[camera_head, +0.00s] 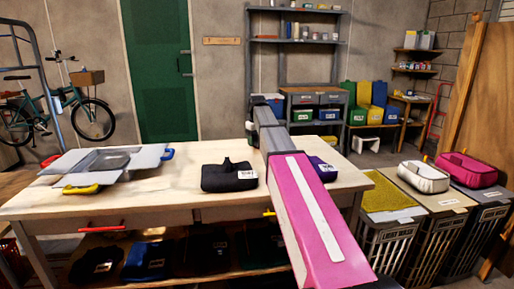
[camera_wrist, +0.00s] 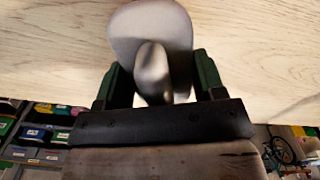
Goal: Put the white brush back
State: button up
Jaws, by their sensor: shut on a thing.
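The white brush (camera_wrist: 150,25) is in my gripper (camera_wrist: 158,78) in the wrist view. Its rounded pale handle sits between the two dark green fingers, with the broad part beyond them. The light wooden table top lies behind it in that view; I cannot tell the gap. In the head view my pink and grey arm reaches over the table and hides the gripper and brush. A white caddy-like holder (camera_head: 424,178) with a label stands on a bin at the right. A dark holder (camera_head: 229,177) and a blue-purple one (camera_head: 322,169) stand on the table (camera_head: 150,205).
A pink holder (camera_head: 467,169) stands right of the white one. Several dark bins sit under the table.

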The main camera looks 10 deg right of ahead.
jog(key=shift+f, duration=1.4)
jog(key=shift+f, duration=0.2)
jog(key=o, duration=1)
jog(key=shift+r, duration=0.15)
notch_tip(320, 180, up, 12)
jog(key=shift+r, duration=0.1)
